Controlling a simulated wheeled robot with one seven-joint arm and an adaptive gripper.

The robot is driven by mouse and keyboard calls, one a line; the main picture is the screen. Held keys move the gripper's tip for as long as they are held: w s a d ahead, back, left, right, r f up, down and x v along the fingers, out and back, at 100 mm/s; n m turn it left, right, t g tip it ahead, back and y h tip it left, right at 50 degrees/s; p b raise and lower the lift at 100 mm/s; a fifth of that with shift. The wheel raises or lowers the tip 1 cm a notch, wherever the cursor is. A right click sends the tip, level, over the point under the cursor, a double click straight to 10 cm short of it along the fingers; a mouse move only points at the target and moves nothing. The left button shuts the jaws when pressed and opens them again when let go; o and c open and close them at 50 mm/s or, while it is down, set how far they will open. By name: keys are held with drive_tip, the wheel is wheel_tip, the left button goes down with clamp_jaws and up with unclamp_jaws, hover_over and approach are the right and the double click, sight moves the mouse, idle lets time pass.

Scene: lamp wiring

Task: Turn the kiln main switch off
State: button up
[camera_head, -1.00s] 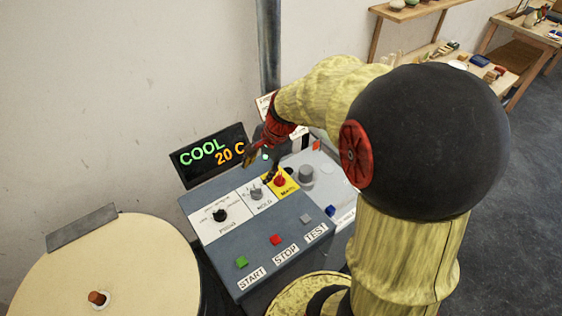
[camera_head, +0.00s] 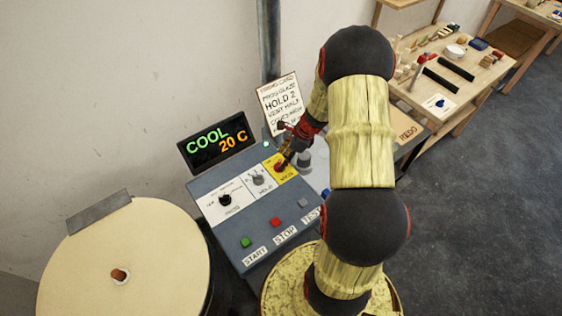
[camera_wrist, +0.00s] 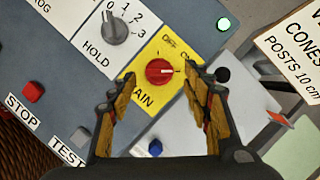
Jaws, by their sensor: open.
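The kiln main switch is a red rotary knob on a yellow plate (camera_wrist: 178,52). The knob (camera_wrist: 159,72) shows in the wrist view with a pale mark pointing right, and "OFF" is printed at the plate's upper edge. In the head view the knob (camera_head: 280,168) is partly covered by my gripper. My gripper (camera_wrist: 163,78) is open, its two fingers on either side of the knob in the wrist picture. I cannot tell whether they touch it. The control panel (camera_head: 225,183) has a display (camera_head: 217,142) reading "COOL 20 C".
Beside the switch is the HOLD knob (camera_wrist: 115,28). START (camera_head: 245,242), STOP (camera_head: 275,222) and TEST (camera_head: 303,203) buttons line the panel's front. A firing card (camera_head: 281,101) stands behind. A round kiln lid (camera_head: 150,255) is at left, a workbench (camera_head: 450,75) at right.

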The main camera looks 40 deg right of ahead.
sight(280, 163)
drive_tip(key=shift+x, duration=1.5)
drive_tip(key=shift+c, duration=0.7)
drive_tip(key=c, duration=1)
